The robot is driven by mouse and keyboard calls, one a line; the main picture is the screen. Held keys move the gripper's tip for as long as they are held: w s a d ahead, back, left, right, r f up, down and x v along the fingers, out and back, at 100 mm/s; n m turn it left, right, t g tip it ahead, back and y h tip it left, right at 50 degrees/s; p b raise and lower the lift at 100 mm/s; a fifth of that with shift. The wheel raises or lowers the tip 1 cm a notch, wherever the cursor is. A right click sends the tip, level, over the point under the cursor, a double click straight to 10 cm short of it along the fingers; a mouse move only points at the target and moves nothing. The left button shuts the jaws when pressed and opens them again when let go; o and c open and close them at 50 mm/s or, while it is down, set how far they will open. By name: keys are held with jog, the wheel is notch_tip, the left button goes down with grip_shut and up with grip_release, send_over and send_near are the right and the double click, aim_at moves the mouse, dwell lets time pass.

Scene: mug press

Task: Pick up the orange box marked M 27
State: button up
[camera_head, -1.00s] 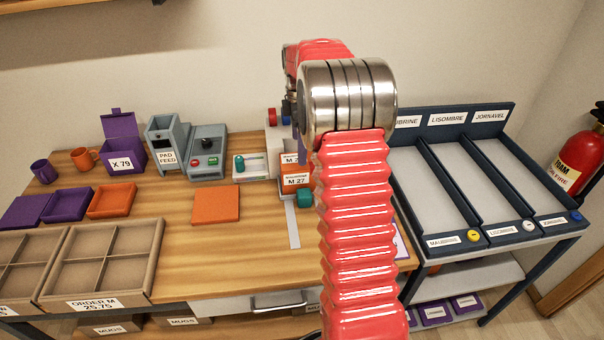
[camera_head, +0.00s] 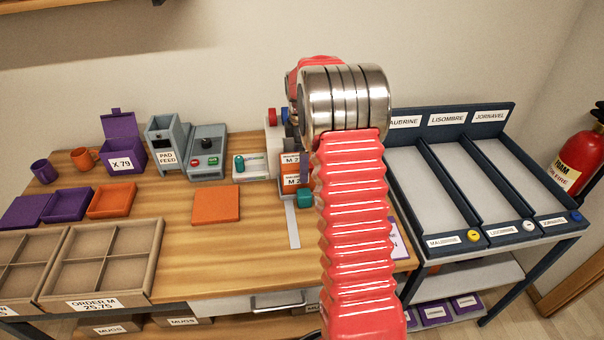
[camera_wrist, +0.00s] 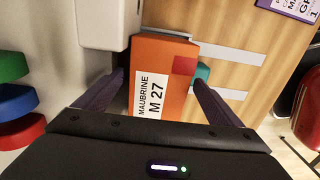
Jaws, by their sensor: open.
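The orange box marked M 27 (camera_wrist: 178,95) fills the middle of the wrist view, with its white MAUBRINE M 27 label facing up in the picture and a red patch near its right edge. My gripper (camera_wrist: 157,88) is open, with one dark finger on each side of the box. Whether the fingers touch it I cannot tell.
A teal block (camera_head: 305,200) sits close by the box, also in the wrist view (camera_wrist: 203,72). A pale machine part (camera_wrist: 108,22) stands close to the box's upper left. An orange panel (camera_head: 216,205) lies on the table to the left. Dark sorting racks (camera_head: 480,190) stand right.

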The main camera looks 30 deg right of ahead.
jog(key=shift+f, duration=0.35)
jog(key=shift+c, duration=0.3)
jog(key=c, duration=1.3)
jog(key=shift+r, duration=0.1)
notch_tip(320, 180, up, 18)
dwell(0.6)
